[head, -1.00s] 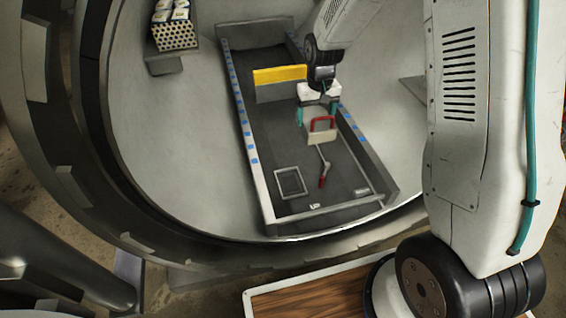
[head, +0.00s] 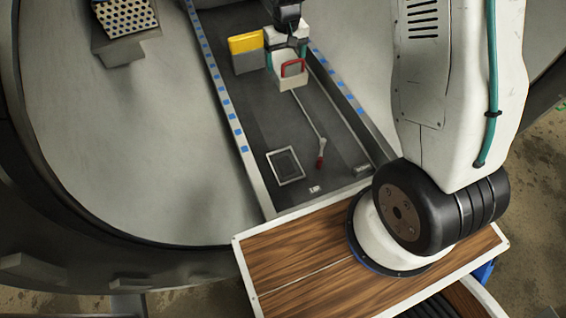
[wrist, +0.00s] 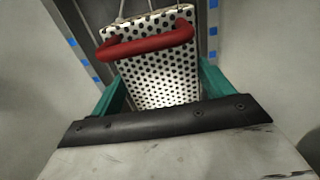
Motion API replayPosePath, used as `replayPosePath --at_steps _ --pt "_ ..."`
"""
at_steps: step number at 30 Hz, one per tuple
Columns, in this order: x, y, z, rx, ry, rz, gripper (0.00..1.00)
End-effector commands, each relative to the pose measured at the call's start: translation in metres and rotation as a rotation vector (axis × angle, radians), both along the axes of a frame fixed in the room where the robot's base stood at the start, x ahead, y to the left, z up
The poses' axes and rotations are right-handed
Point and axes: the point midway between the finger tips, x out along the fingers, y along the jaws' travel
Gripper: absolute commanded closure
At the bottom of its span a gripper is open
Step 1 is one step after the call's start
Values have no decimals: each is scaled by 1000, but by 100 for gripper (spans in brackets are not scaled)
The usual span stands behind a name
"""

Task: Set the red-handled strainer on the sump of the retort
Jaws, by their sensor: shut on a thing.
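The red-handled strainer (head: 289,80) is a pale box with a red loop handle. A square with a light rim (head: 285,165), which looks like the sump, lies on the floor nearer the opening, apart from the strainer. Its middle is uncovered.
The yellow-topped block (head: 246,52) stands left of the strainer. A thin rod with a red end (head: 320,160) lies right of the square. A perforated rack (head: 125,18) sits on a ledge at upper left. Low walls with blue marks (head: 237,125) border the floor.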

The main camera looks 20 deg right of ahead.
Motion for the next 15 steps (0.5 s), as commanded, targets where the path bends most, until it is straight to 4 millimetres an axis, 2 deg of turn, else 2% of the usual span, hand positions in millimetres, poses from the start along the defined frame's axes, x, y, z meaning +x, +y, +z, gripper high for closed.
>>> replayPosePath --at_steps 5,11,15 --pt "-1 7 -56 2 11 2 58" --pt "-14 16 -150 3 13 2 58" --pt "-32 22 -214 3 12 2 58"
